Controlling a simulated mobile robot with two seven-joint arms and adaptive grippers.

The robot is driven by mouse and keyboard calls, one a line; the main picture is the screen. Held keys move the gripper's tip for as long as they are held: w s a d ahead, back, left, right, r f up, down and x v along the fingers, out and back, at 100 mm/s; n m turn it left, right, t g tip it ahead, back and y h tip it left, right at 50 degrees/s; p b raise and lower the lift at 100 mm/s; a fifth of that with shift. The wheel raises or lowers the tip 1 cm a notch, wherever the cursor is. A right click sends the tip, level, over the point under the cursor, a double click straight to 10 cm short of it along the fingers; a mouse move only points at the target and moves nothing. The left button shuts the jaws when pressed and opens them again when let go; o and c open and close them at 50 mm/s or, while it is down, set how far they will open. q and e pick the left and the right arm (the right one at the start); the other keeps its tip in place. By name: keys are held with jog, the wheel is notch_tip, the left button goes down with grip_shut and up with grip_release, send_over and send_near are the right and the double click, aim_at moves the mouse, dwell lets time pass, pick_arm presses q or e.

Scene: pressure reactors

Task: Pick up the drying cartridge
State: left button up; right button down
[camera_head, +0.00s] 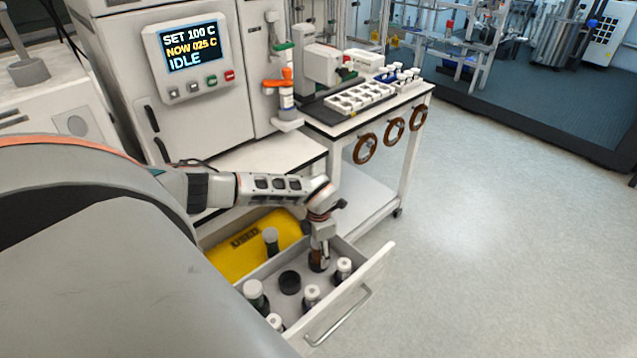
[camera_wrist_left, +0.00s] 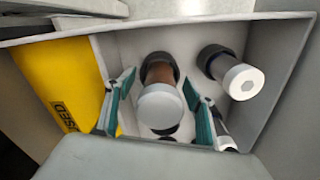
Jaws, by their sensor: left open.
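An open drawer (camera_head: 375,268) holds several capped cylinders standing upright. One with a brown body and pale cap (camera_wrist_left: 160,105), likely the drying cartridge, stands in a dark round holder and also shows in the head view (camera_head: 316,264). My left gripper (camera_head: 320,256) points down into the drawer at this brown cartridge. In the left wrist view, the open teal fingers (camera_wrist_left: 158,80) stand on either side of it, with gaps visible. I cannot tell whether they touch it.
A second capped cylinder (camera_wrist_left: 239,80) stands close to the right finger. An empty dark holder (camera_head: 290,282) sits in the drawer. A yellow bin (camera_head: 240,250) marked USED lies at the drawer's left side. A cart (camera_head: 405,150) stands behind; the floor at right is clear.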

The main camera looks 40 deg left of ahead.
pick_arm(q)
jog(key=c, duration=1.4)
jog(key=shift+r, duration=0.15)
